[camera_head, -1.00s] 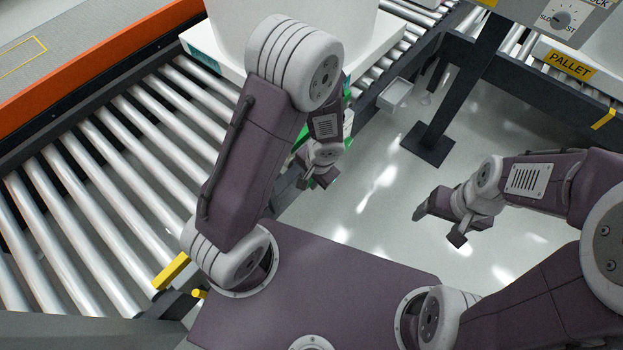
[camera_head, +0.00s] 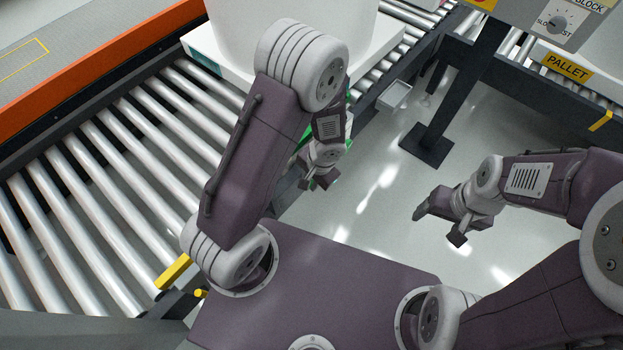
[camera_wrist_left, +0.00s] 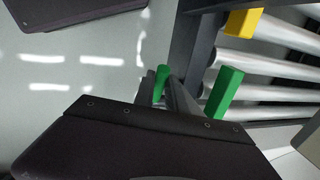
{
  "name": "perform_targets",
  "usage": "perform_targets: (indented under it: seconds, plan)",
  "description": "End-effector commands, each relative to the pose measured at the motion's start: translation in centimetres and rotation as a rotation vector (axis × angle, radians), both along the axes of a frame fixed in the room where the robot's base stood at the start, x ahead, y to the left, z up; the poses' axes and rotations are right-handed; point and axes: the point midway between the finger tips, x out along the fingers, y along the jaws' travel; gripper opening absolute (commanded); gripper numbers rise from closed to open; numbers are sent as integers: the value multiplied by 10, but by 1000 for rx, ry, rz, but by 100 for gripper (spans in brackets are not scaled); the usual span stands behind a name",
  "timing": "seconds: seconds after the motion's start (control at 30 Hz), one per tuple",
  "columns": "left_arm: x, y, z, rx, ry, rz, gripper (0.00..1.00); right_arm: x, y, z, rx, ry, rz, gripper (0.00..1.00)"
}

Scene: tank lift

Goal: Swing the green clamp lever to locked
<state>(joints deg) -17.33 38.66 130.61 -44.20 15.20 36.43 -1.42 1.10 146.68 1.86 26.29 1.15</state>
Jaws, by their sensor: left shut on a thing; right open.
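Green parts of the clamp show in the head view (camera_head: 308,136), mostly hidden behind my left arm. In the left wrist view a tall green bar (camera_wrist_left: 225,92) stands beside the rollers, and a shorter green piece (camera_wrist_left: 160,82) shows just past the dark gripper body. Which of them is the lever handle is hard to tell. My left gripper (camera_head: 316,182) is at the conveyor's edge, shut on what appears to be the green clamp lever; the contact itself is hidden. My right gripper (camera_head: 440,228) is open and empty above the floor.
A white tank (camera_head: 232,25) stands on a white pallet (camera_head: 207,52) on the roller conveyor (camera_head: 110,170). A dark post (camera_head: 470,90) with a dial panel (camera_head: 545,15) rises at the right. A small grey tray (camera_head: 397,95) sits beside the rail. Floor between the arms is clear.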

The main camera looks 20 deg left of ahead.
Motion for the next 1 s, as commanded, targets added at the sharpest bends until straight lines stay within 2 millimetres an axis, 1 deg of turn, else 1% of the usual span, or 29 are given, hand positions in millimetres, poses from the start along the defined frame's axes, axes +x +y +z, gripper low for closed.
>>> perform_targets:
  seconds: [0.03, 0.17, 0.2, 0.3, 0.4, 0.43, 0.5, 0.57, 0.8, 1.0]
  plan:
    - [-1, 0, 10, 5, 19, 1, 0, 0, 0, 20, 0, 0, 0, 75]
    - [1, -1, 18, 26, 76, 1, 0, 0, 0, 58, 0, -1, 0, 75]
    - [2, -1, 20, 34, 98, 1, 0, 0, 0, 71, 0, -1, 0, 75]
    - [5, -2, 23, 55, 157, 0, 0, 0, 0, 100, 0, -1, 0, 75]
    - [8, -4, 21, 77, 216, 0, 0, 0, 0, 119, 0, -1, 0, 75]
    - [9, -4, 20, 84, 235, 0, 0, 0, 0, 122, 0, -1, 0, 75]
    - [12, -5, 18, 100, 280, -1, 0, 0, 0, 126, 0, -1, 0, 75]
    - [14, -6, 16, 114, 319, 0, 0, 0, 0, 124, 0, 0, 0, 75]
    - [22, -9, 13, 162, 454, -3, 0, 0, 0, 102, 0, 0, 0, 75]
    - [25, -10, 16, 187, 523, -1, 0, 0, 0, 89, 0, 0, 0, 75]
